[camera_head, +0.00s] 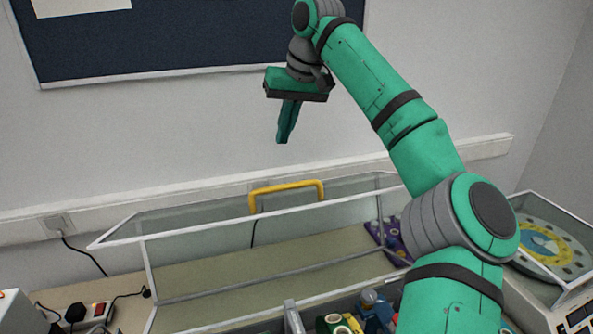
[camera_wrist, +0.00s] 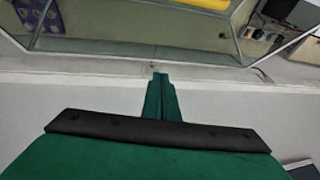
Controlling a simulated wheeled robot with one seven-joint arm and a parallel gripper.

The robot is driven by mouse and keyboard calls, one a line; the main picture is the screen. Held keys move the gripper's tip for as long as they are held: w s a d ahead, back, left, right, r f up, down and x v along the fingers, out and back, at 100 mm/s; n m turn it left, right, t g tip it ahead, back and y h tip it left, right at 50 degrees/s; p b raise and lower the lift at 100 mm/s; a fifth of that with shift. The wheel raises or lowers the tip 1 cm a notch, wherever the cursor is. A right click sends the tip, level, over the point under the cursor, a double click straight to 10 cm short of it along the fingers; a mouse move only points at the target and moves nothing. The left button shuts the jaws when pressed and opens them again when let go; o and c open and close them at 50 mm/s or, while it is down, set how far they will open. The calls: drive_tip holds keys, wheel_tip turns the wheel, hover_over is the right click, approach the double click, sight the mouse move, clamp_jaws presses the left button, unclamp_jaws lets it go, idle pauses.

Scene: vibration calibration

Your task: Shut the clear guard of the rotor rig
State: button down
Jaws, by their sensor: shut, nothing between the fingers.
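The clear guard (camera_head: 120,240) is a see-through box with a pale frame, in the lower middle of the head view. It appears swung up and back toward the wall, behind the rotor rig. Its yellow handle (camera_head: 287,186) is on the far side. The handle also shows at the top edge of the wrist view (camera_wrist: 202,4). The rotor rig (camera_head: 340,324) shows only in part at the bottom edge, partly behind my arm. My gripper (camera_head: 281,139) is shut and empty, pointing down above the handle and clear of it. Its fingers also show in the wrist view (camera_wrist: 160,77).
A purple holed piece (camera_head: 388,238) lies on the bench behind the guard's right end. A lidded device with a yellow and blue disc (camera_head: 545,246) stands at right. A power strip (camera_head: 92,314) with cables is at left. The wall behind carries a dark board (camera_head: 180,40).

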drive_tip(key=s+d+r+g+h, duration=0.2)
drive_tip(key=s+r+h, duration=0.1)
drive_tip(key=s, duration=0.1)
hover_over(298, 199)
drive_tip(key=w+a, duration=0.1)
drive_tip(key=w, duration=0.3)
drive_tip(key=f, duration=1)
drive_tip(key=shift+s, duration=0.25)
drive_tip(key=shift+s+d, duration=0.15)
drive_tip(key=shift+s, duration=0.15)
drive_tip(key=shift+s+d+r, duration=0.2)
drive_tip(key=shift+s, duration=0.6)
drive_tip(key=shift+s+d+r, duration=0.2)
drive_tip(key=shift+s, duration=0.55)
drive_tip(key=shift+w, duration=0.1)
